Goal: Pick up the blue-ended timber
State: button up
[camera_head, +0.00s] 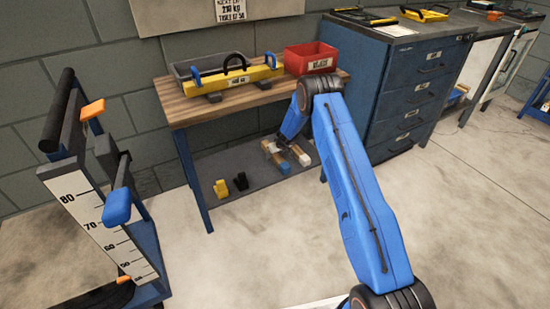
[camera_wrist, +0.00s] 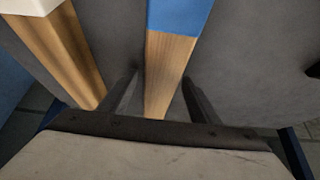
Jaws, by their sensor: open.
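The blue-ended timber (camera_wrist: 168,75) shows in the wrist view as a pale wood bar with a blue painted end at the top of the picture. It lies on the grey lower shelf. My gripper (camera_wrist: 160,90) is open, with one dark finger on each side of the bare wood and a gap visible at both sides. In the head view the blue end (camera_head: 284,168) shows low on the shelf under the workbench. How high the fingers are above the shelf is hard to tell.
A white-ended timber (camera_wrist: 60,52) lies left of my gripper. Yellow and black pieces (camera_head: 221,188) sit further left on the lower shelf (camera_head: 200,172). The benchtop (camera_head: 190,112) above carries a red bin (camera_head: 310,60) and a grey-yellow tray. A blue drawer cabinet (camera_head: 405,105) stands right.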

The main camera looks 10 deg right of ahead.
jog(key=c, duration=1.4)
jog(key=shift+r, duration=0.15)
